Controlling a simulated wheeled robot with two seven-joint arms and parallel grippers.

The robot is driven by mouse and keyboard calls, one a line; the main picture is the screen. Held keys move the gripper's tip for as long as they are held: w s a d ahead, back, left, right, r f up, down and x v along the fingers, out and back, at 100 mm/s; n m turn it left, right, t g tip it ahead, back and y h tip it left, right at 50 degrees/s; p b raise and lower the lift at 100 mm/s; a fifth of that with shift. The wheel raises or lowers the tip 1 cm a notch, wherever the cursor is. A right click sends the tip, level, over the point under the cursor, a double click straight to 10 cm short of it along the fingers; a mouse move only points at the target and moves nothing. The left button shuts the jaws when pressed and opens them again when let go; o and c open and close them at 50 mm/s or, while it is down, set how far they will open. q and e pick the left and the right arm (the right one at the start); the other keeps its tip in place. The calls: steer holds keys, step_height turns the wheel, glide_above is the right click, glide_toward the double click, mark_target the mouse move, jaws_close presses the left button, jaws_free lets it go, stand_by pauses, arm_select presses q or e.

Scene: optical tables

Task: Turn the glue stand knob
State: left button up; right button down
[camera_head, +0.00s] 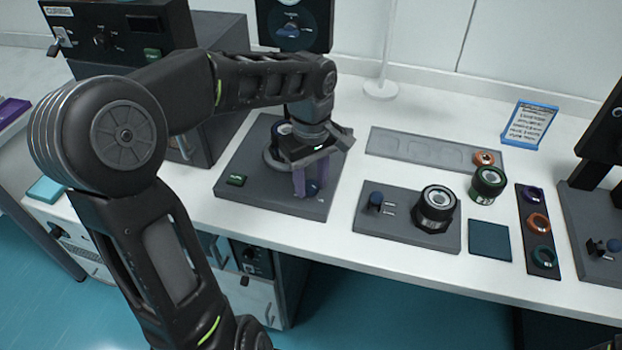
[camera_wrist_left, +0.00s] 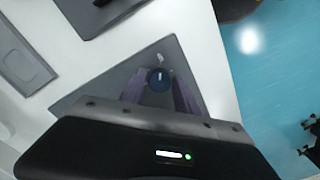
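The glue stand (camera_head: 258,150) is a dark grey plate on the white table, with a green label at its front left corner. In the left wrist view the knob sits centred between the fingertips (camera_wrist_left: 159,84). I cannot tell whether they touch it. The arm hides part of the stand. My right gripper is out of view.
To the right stands a second plate with a blue knob (camera_head: 376,198) and a black ring-shaped part (camera_head: 436,208). A long grey tray (camera_head: 420,147) lies behind it. A blue-framed sign (camera_head: 530,125) and a rack of coloured rings (camera_head: 538,228) stand farther right.

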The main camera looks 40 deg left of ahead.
arm_select(q)
jaws_close()
steer(key=shift+m, duration=0.4)
steer(key=m, duration=0.4)
steer(key=shift+p, duration=0.35)
steer(key=m+p, duration=0.1)
steer(key=m, duration=0.4)
steer(key=shift+r+m, duration=0.1)
steer(key=shift+m, duration=0.2)
steer(key=m+p, duration=0.1)
steer(key=m, duration=0.6)
steer(key=shift+a, duration=0.1)
steer(key=m+p, duration=0.1)
steer(key=m, duration=0.5)
steer(key=shift+p, duration=0.35)
steer(key=shift+m, duration=0.3)
steer(key=shift+o, duration=1.9)
jaws_free()
